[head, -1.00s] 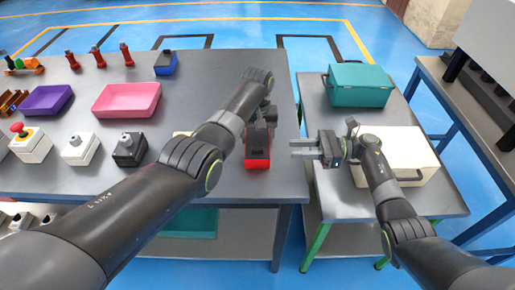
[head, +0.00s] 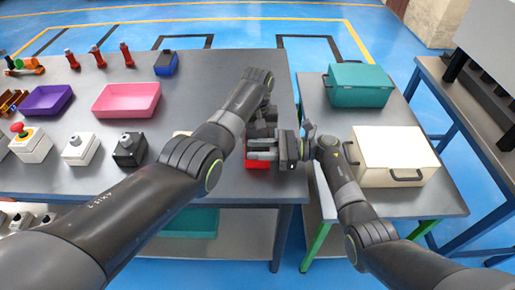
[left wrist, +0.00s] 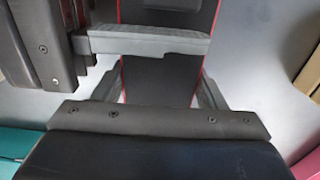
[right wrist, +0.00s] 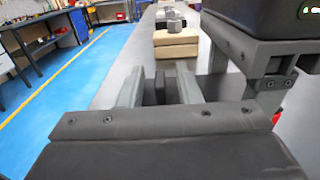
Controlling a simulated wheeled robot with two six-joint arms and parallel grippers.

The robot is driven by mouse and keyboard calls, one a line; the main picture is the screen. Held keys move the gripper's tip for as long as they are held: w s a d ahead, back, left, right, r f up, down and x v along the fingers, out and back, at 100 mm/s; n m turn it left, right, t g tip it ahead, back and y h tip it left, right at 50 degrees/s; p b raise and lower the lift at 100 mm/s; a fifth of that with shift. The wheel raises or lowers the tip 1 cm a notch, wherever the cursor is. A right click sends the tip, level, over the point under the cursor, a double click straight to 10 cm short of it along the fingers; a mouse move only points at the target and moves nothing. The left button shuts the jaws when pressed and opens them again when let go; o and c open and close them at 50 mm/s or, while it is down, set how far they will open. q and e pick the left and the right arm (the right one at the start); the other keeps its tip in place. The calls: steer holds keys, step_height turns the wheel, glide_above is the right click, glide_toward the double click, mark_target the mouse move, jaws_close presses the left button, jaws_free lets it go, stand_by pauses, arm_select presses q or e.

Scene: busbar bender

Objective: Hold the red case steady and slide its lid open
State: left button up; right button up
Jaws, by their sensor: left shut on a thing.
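The red case (head: 257,166) stands on the grey table near its right front edge. Its red front shows below my right gripper, which hides much of the rest in the head view. In the left wrist view its black top with red edges (left wrist: 158,82) lies between the fingers of my left gripper (head: 265,114), which is shut on it. My right gripper (head: 262,149) reaches in from the right, with its fingers apart across the case top. In the right wrist view, dark pieces show between the right fingers (right wrist: 160,88); I cannot tell whether they touch.
A pink tray (head: 127,99), a purple tray (head: 47,101) and several button boxes stand on the table to the left. A cream case (head: 390,150) and a teal case (head: 358,85) stand on the side table at right. A narrow gap separates the tables.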

steer(key=shift+a, duration=0.1)
jaws_close()
steer(key=shift+s, duration=0.1)
stand_by(0.3)
arm_select(q)
steer(key=shift+r, duration=0.1)
arm_select(e)
steer(key=s, duration=0.8)
steer(key=shift+s, duration=0.2)
jaws_free()
